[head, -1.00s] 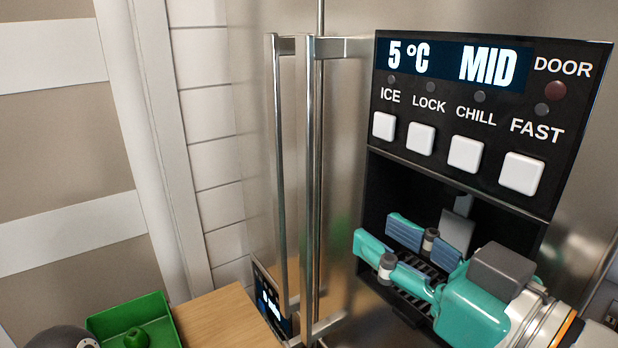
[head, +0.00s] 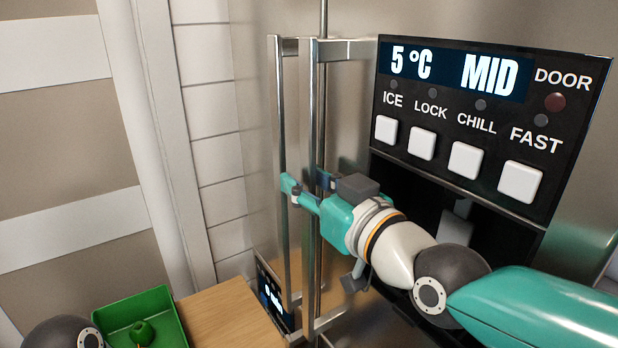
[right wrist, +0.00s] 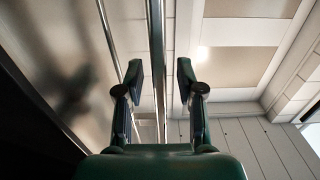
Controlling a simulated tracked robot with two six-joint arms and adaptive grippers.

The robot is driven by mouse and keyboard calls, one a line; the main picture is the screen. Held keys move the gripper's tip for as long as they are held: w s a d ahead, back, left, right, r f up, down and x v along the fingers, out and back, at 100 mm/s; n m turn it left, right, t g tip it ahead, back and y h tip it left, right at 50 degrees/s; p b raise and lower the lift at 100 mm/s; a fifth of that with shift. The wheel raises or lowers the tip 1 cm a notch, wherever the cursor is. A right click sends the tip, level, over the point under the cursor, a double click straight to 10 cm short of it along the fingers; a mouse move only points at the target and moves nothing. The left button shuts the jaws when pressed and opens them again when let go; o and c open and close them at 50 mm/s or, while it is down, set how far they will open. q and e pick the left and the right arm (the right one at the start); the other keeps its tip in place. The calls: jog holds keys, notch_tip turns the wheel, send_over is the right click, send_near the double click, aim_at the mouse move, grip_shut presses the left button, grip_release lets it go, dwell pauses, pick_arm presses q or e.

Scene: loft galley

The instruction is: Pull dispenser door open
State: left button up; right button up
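The steel dispenser door (head: 345,120) carries a tall vertical bar handle (head: 313,110) left of the black control panel (head: 560,130). The panel reads 5 °C and MID, and its DOOR lamp (head: 555,101) is dark red. My right gripper (head: 306,182) is at mid-height on the handle. In the right wrist view the handle bar (right wrist: 157,60) runs between the two spread fingers (right wrist: 157,90), with gaps on both sides. The door looks closed. My left gripper is out of view.
A second vertical bar (head: 281,120) shows left of the handle; it may be a reflection. A green tray (head: 170,315) with a green object (head: 143,332) stands on a wooden counter (head: 225,315) at lower left. A white tiled wall (head: 210,150) lies behind.

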grip_shut()
jog(key=shift+a, duration=0.1)
dwell(0.5)
